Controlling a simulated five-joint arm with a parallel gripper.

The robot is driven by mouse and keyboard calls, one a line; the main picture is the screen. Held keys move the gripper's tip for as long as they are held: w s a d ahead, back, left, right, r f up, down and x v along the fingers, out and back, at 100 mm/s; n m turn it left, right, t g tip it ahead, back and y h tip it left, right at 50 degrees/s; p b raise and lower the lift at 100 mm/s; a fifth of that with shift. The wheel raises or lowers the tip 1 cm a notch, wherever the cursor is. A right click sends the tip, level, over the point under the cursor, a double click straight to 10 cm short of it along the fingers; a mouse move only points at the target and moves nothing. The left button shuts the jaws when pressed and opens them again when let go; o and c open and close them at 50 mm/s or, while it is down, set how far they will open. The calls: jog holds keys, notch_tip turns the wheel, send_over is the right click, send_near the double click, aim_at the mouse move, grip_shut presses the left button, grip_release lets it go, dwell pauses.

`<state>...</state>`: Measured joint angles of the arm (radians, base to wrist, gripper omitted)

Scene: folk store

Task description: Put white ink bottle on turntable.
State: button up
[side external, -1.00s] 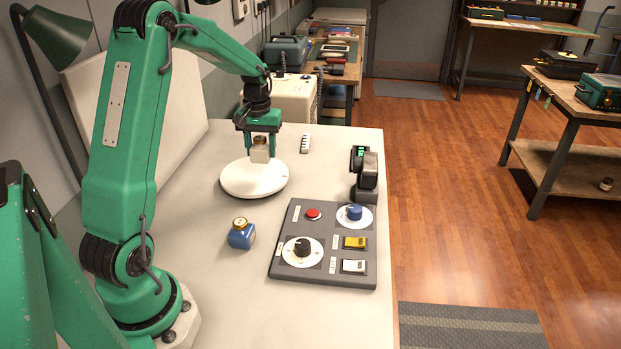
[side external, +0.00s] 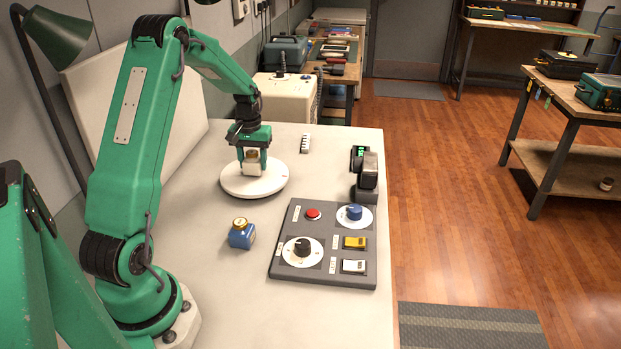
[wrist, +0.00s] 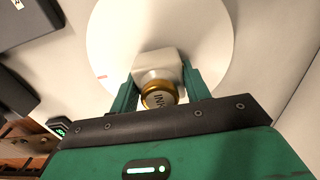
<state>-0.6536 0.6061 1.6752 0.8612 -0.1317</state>
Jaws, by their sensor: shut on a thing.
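The white ink bottle (side external: 252,168) with a gold cap is between the fingers of my gripper (side external: 252,164), which is shut on it. The bottle is upright over the white round turntable (side external: 234,185); its base looks at or very near the surface, and I cannot tell whether it touches. In the wrist view the bottle's white body (wrist: 158,64) and gold cap show between the green fingers of my gripper (wrist: 158,90), with the turntable (wrist: 205,35) behind.
A blue ink bottle (side external: 241,235) stands on the table in front of the turntable. A dark control panel (side external: 318,278) with knobs and switches lies at the right. A small black device (side external: 367,178) stands behind it. A white strip (side external: 305,143) lies farther back.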

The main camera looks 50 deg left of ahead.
aim_at(252, 152)
jog(key=shift+f, duration=0.25)
jog(key=shift+f, duration=0.15)
jog(key=o, duration=1)
notch_tip(252, 152, up, 12)
jog(key=shift+r, duration=0.2)
dwell(0.4)
